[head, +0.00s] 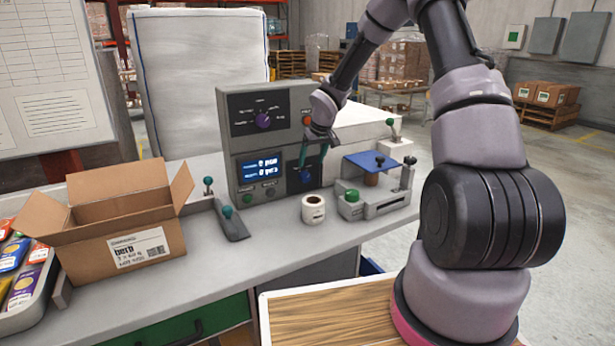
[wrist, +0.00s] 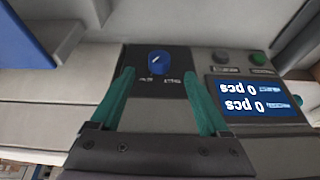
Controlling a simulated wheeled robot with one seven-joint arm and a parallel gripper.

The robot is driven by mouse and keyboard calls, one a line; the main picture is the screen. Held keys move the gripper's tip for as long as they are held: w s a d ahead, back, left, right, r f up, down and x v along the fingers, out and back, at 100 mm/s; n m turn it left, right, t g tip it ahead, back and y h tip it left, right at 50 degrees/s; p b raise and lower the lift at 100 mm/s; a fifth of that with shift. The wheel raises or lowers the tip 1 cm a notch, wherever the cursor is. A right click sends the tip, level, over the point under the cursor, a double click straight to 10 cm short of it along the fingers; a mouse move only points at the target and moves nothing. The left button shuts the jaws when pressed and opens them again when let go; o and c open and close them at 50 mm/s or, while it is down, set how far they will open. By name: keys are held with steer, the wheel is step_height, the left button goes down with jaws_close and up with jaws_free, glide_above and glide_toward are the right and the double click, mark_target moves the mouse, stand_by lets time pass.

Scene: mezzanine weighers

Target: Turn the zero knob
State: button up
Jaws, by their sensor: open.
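The zero knob appears to be the blue round knob (head: 305,175) low on the right of the grey control panel (head: 279,103). In the wrist view the blue knob (wrist: 158,61) has a white pointer mark, with small labels under it that I cannot read. My gripper (head: 313,158) is at the panel front, close to the blue knob. In the wrist view its two green fingers are apart, with the knob ahead between the tips of my gripper (wrist: 157,84). The fingers do not visibly touch the knob.
A blue display (head: 259,166) reads 0 pcs on two lines. A purple knob (head: 263,121) sits higher on the panel. A white cup (head: 313,209), a green-knobbed fixture (head: 352,196) and an open cardboard box (head: 110,222) stand on the grey counter (head: 262,248).

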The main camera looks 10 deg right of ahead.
mark_target(307, 177)
steer(key=x, duration=0.8)
steer(key=shift+f, duration=0.1)
jaws_close()
